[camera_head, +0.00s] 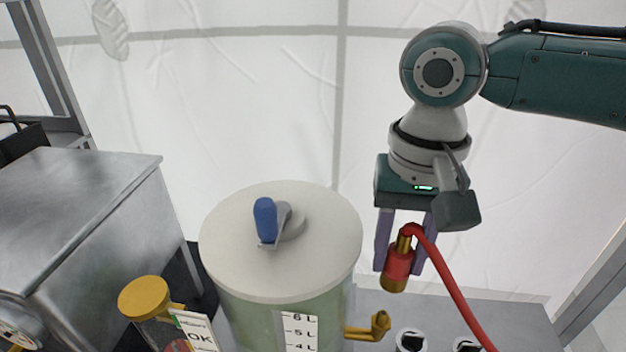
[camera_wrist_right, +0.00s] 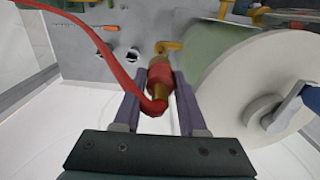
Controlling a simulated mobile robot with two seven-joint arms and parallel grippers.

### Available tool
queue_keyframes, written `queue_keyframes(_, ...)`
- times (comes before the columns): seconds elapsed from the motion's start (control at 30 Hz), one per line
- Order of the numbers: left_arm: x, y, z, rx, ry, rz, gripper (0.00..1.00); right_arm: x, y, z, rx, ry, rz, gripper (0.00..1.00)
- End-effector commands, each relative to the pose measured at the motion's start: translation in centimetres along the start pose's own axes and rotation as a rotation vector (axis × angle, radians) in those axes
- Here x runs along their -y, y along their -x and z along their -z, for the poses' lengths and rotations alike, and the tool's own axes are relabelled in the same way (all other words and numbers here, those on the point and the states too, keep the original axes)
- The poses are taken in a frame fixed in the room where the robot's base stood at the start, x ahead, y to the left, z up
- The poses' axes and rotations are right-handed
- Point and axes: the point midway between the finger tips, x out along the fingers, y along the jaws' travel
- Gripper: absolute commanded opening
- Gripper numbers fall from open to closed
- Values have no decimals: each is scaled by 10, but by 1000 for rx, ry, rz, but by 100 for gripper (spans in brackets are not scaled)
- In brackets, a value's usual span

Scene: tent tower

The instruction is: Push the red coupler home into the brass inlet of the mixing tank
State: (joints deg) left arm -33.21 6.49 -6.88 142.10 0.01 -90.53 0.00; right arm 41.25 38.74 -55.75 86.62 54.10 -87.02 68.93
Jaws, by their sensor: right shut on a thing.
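The red coupler (camera_head: 398,262) with brass ends hangs upright between the purple fingers of my right gripper (camera_head: 403,262), which is shut on it. A red hose leaves its top and runs down to the right. The brass inlet (camera_head: 381,323) sticks out from the lower right side of the mixing tank (camera_head: 340,300). The coupler is above the inlet and slightly to its right, apart from it in the head view. In the right wrist view the coupler (camera_wrist_right: 160,76) sits between the fingers, with the brass inlet (camera_wrist_right: 168,47) just beyond it. My left gripper is not in view.
The tank has a white lid (camera_head: 230,240) with a blue-handled lever (camera_head: 265,220). A yellow-capped container (camera_head: 145,298) and an OK card (camera_head: 197,332) stand to its left. A metal cabinet (camera_head: 80,200) is at far left. Two dark-holed white fittings (camera_head: 410,341) lie right of the inlet.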

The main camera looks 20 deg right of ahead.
Motion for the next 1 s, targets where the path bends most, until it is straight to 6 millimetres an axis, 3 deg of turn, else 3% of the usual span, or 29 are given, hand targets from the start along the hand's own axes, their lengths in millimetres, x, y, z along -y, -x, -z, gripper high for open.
queue_keyframes(0.17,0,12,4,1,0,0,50,0,3,-1,2,0,0,0)
queue_keyframes(0.3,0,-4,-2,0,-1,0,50,0,-19,0,1,0,0,0)
queue_keyframes(0.6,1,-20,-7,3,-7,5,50,0,-48,0,0,0,1,0)
queue_keyframes(1.0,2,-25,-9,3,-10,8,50,1,-58,0,0,0,1,0)
